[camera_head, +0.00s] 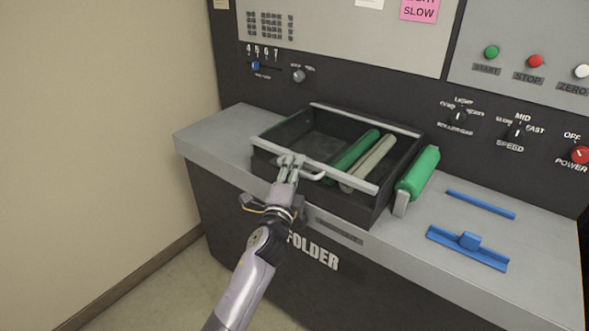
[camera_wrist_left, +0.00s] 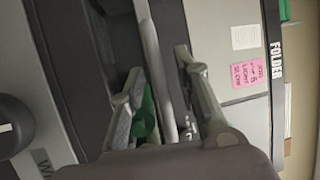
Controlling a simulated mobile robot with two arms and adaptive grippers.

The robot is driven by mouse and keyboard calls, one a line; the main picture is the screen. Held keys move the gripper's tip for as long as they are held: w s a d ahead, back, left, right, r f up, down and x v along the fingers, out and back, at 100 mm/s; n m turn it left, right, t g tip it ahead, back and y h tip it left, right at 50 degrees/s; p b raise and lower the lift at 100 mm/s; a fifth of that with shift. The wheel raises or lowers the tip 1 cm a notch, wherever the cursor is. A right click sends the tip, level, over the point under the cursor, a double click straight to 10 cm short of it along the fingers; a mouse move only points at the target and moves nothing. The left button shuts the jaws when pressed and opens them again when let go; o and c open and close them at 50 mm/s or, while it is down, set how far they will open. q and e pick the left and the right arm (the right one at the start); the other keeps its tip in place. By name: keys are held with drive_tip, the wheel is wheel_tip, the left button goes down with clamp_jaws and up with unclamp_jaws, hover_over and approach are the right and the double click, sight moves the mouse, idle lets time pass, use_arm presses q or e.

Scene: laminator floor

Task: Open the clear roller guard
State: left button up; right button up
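The clear roller guard (camera_head: 312,149) covers the black roller box on the folder. Its clear panel is hard to make out. A pale bar (camera_head: 345,178) runs along its front edge, with a small handle (camera_head: 314,176) on it. Under the guard lie a green roller (camera_head: 352,150) and a beige roller (camera_head: 370,162). My left gripper (camera_head: 291,160) is at the front bar, just left of the handle's visible end. In the left wrist view its fingers (camera_wrist_left: 160,65) are apart, with a pale bar (camera_wrist_left: 157,85) passing between them. Firm contact cannot be told. My right gripper is out of view.
A green roller (camera_head: 418,172) sits outside the box on the right. Blue parts (camera_head: 468,246) lie on the grey ledge (camera_head: 520,268). The control panel with knobs stands behind. A beige wall (camera_head: 90,120) rises on the left.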

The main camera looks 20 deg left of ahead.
use_arm(q)
clamp_jaws()
idle(0.3)
idle(0.6)
